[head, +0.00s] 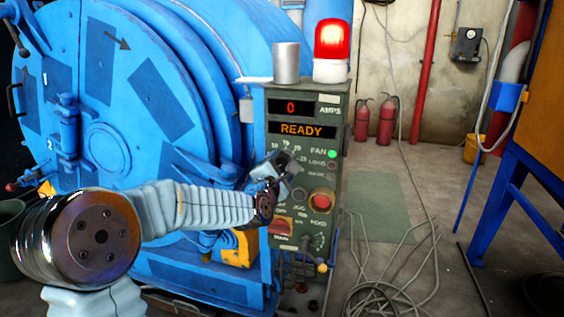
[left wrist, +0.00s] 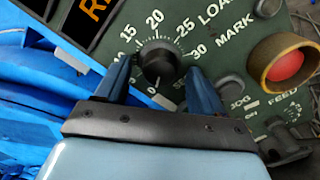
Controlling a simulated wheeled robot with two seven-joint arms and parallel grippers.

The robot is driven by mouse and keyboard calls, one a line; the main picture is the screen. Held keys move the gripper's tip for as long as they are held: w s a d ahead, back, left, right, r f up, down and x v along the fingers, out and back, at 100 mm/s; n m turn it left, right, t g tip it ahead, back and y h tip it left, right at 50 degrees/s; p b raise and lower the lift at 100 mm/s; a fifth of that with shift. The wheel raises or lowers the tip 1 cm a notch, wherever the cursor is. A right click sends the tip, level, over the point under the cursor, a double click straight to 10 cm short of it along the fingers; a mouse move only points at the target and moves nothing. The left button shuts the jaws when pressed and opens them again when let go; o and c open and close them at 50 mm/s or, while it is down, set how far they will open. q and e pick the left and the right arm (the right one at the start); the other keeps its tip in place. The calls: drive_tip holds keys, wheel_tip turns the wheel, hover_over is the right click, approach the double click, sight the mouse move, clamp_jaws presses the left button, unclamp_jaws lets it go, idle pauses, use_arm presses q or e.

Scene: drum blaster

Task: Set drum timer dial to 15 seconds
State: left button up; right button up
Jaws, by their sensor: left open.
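The timer dial (left wrist: 158,60) is a round black knob on the dark green control panel (head: 311,208), with white numbers around it from 0 at the bottom through 15 and 20 at the top to 30 at the right. In the head view my left gripper (head: 284,164) is in front of the panel and hides most of the dial. My right gripper is not in view.
The panel display (head: 301,130) reads READY, with 0 AMPS above. A red button (head: 321,201) and a red switch (head: 281,227) are close by. The big blue drum (head: 110,90) stands at the left. A red beacon (head: 332,42) is on top. Hoses (head: 400,275) lie on the floor.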

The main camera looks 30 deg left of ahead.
use_arm(q)
drive_tip(key=shift+w+a, duration=0.15)
drive_tip(key=shift+w, duration=0.4)
drive_tip(key=c, duration=1)
drive_tip(key=shift+c, duration=0.2)
